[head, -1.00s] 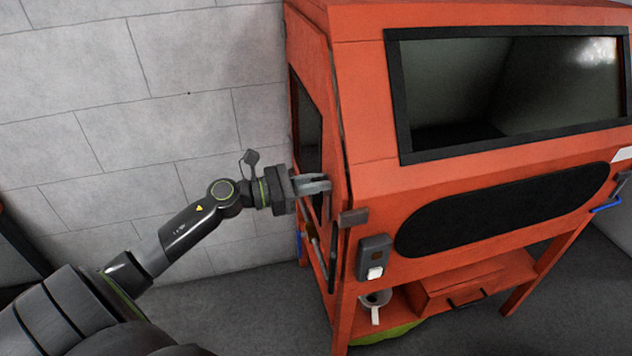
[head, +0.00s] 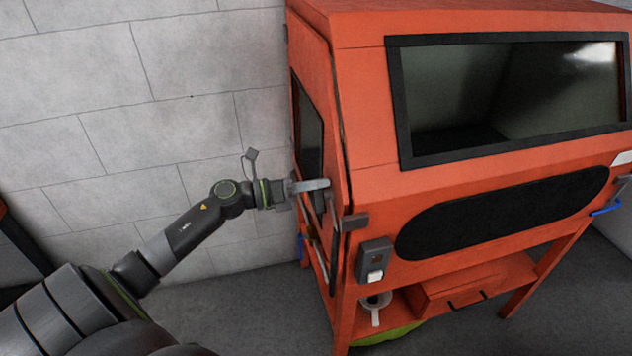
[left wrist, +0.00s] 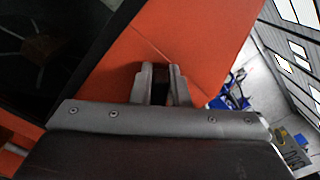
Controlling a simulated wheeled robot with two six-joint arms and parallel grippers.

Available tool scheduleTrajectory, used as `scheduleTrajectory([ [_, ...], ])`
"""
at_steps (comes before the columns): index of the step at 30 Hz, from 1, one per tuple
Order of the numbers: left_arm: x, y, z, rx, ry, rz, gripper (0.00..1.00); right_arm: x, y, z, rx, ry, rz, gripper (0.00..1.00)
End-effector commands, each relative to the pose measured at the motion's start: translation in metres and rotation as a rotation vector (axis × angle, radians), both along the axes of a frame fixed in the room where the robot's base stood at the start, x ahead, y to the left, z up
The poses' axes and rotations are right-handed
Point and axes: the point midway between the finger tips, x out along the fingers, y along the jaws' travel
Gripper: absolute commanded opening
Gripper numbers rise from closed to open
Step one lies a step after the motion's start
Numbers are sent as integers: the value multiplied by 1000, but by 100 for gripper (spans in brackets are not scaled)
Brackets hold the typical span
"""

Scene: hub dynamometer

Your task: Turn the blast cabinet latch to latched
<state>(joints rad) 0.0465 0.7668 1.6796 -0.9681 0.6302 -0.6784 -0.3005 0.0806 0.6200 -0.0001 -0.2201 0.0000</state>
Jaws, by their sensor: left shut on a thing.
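The orange blast cabinet (head: 375,200) stands at the right in the head view, with a windowed door on its left side. My left gripper (head: 322,184) is at that side door, near the cabinet's front left edge. It is shut on the latch, which the fingers mostly hide. In the left wrist view the gripper (left wrist: 160,75) has a narrow dark piece of the latch (left wrist: 159,92) between its fingers, in front of the orange panel. I cannot read the latch's exact angle. My right gripper is not in view.
A grey block (head: 354,221) juts from the cabinet's front left corner, just right of the gripper. A grey switch box (head: 374,259) is below it on the front. A block wall (head: 90,120) stands behind my left arm. The floor left of the cabinet is clear.

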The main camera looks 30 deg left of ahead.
Motion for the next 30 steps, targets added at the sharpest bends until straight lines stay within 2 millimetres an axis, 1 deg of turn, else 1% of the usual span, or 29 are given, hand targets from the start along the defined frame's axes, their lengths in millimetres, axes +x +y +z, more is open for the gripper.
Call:
scheduleTrajectory([
  [4, 3, 3, 0, -109, 91, 1, 0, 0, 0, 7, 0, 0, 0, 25],
  [18, 7, 7, -11, -442, 374, 2, 0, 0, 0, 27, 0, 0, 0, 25],
  [30, 8, 9, -19, -633, 537, 2, 0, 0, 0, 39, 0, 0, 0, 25],
])
